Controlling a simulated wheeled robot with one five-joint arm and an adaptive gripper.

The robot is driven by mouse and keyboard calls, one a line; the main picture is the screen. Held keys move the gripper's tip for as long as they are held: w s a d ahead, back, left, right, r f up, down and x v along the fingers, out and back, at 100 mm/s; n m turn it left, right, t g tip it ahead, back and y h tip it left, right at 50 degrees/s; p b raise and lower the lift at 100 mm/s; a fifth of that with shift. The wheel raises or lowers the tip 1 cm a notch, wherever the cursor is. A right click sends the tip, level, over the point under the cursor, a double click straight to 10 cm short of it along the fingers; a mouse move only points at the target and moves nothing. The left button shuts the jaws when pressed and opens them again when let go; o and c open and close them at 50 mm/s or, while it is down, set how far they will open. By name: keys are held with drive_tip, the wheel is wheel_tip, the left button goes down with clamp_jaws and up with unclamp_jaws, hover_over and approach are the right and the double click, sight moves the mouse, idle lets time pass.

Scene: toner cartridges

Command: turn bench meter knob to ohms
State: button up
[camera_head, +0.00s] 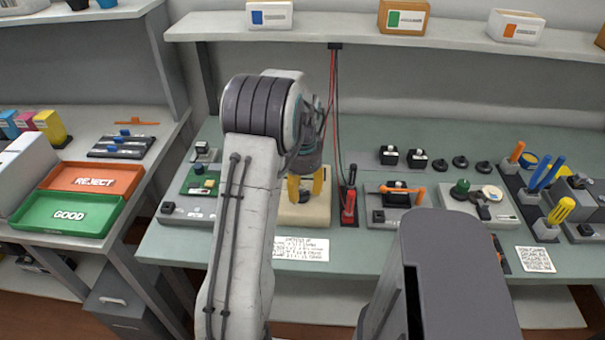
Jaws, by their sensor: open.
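A beige box that looks like the bench meter (312,215) sits on the green bench, partly hidden behind my arm. A small dark shape, perhaps its knob (304,197), shows between my fingertips. My gripper (305,191) points down over the box with its two yellow fingers apart, one on each side of that dark shape. I cannot tell whether the fingers touch it. The knob's pointer and any ohms mark are too small or hidden to read.
Red and black probes (349,205) with hanging leads stand close right of the meter. A grey fixture with an orange lever (405,190) lies farther right, and a board fixture (200,185) lies left. A printed note (301,249) lies in front.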

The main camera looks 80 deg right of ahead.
sight(302, 193)
wheel_tip(302, 193, up, 11)
drive_tip(key=shift+r, duration=0.15)
idle(0.4)
idle(0.8)
